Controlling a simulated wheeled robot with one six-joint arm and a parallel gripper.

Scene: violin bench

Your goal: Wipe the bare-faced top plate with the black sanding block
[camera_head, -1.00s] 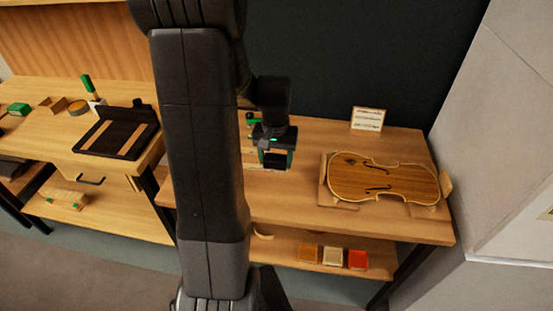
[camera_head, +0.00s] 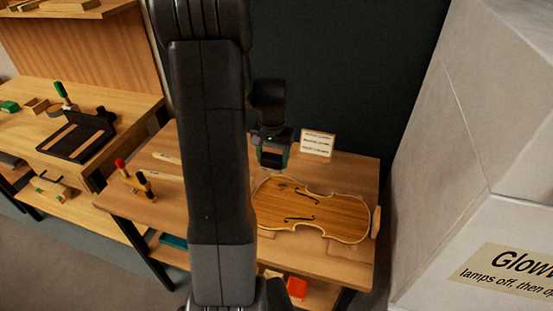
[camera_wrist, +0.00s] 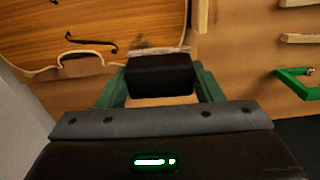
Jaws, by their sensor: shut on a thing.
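The top plate (camera_head: 325,219) is a honey-brown violin plate with two dark f-holes and a pale edge. It lies flat on the bench, partly behind my arm in the head view. In the wrist view the plate (camera_wrist: 90,22) fills the upper left. My gripper (camera_head: 272,160) hangs over the bench just behind the plate's left end. It is shut on the black sanding block (camera_wrist: 160,76), which sits between the green fingers. The block appears beside the plate's edge in the wrist view; I cannot tell if it touches the bench.
A small white card (camera_head: 318,144) stands behind the plate. Handled tools (camera_head: 146,184) stand at the bench's left, near pale strips. A green clamp-like tool (camera_wrist: 297,82) shows at the wrist view's right. A grey wall closes off the right side.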

